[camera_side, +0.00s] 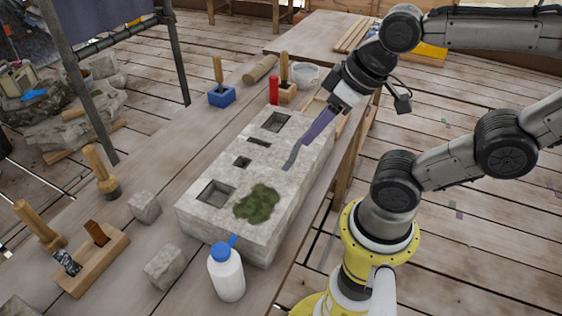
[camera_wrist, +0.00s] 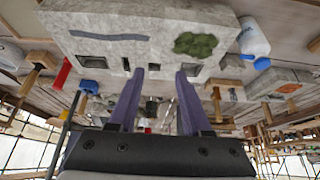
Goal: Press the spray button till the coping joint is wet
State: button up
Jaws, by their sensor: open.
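A white spray bottle (camera_side: 227,274) with a blue cap and a blue nozzle stands at the near end of the pale stone block (camera_side: 222,226). It also shows at the upper right of the wrist view (camera_wrist: 254,42). A grey wavy strip, which looks like the coping joint (camera_side: 291,158), runs on the block's top; it also shows in the wrist view (camera_wrist: 110,36). My gripper (camera_side: 306,141) is above the block's right side, near the strip and well away from the bottle. In the wrist view its purple fingers (camera_wrist: 160,73) are apart with nothing between them.
A green moss patch (camera_side: 257,203) and several rectangular holes mark the block's top. A red cylinder (camera_side: 274,90) and a blue block with a wooden handle (camera_side: 221,96) stand behind.

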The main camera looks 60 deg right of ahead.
jog(key=c, duration=0.5)
jog(key=shift+s+n, duration=0.25)
jog(key=shift+n, duration=0.25)
grip_shut()
jog(key=w+a+r+n+g, duration=0.3)
jog(key=w+a+r+n, duration=0.5)
jog(key=n, duration=0.3)
jog(key=a+f+n+g, duration=0.2)
jog(key=a+n, duration=0.4)
jog(key=a, duration=0.9)
jog(key=shift+s+a+g, duration=0.2)
jog(key=shift+a+g, duration=0.1)
jog(key=shift+f, duration=0.1)
